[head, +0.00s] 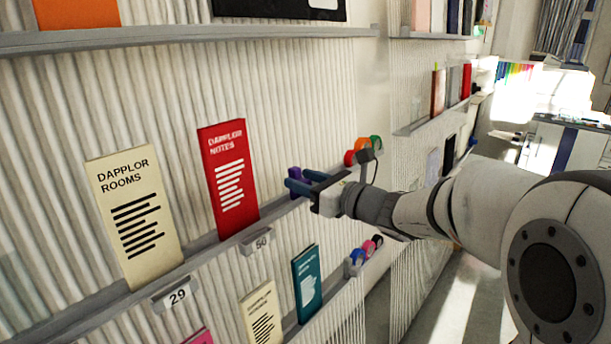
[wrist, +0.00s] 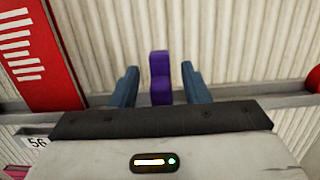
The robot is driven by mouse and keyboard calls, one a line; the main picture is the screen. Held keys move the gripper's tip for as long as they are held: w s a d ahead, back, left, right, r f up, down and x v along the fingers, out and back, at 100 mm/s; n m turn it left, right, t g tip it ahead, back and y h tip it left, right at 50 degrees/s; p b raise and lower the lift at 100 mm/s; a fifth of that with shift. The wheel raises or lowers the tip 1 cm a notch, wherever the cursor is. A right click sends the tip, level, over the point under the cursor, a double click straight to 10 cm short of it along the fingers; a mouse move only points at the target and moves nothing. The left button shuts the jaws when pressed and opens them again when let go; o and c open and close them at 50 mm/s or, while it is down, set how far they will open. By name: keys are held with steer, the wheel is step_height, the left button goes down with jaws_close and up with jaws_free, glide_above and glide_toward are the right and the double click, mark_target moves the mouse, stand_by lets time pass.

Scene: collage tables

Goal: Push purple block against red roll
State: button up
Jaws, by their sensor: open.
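The purple block (wrist: 160,80) stands on the narrow shelf ledge. In the wrist view it is between the two blue fingers of my open gripper (wrist: 160,88), with a gap on each side. In the head view my gripper (head: 300,181) is at the ledge and the purple block (head: 294,174) shows just behind the fingers. The red roll (head: 350,158) sits on the same ledge to the right, beside an orange roll and a green roll, apart from the block. In the wrist view a dark red edge (wrist: 313,80) shows at the far right; I cannot tell whether it is the roll.
A red booklet (head: 228,180) and a cream booklet (head: 134,215) stand on the ledge to the left. A lower ledge holds a teal booklet (head: 307,283) and several small rolls (head: 357,257). The ledge between block and red roll looks clear.

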steer(key=shift+x, duration=0.85)
steer(key=shift+c, duration=0.4)
jaws_close()
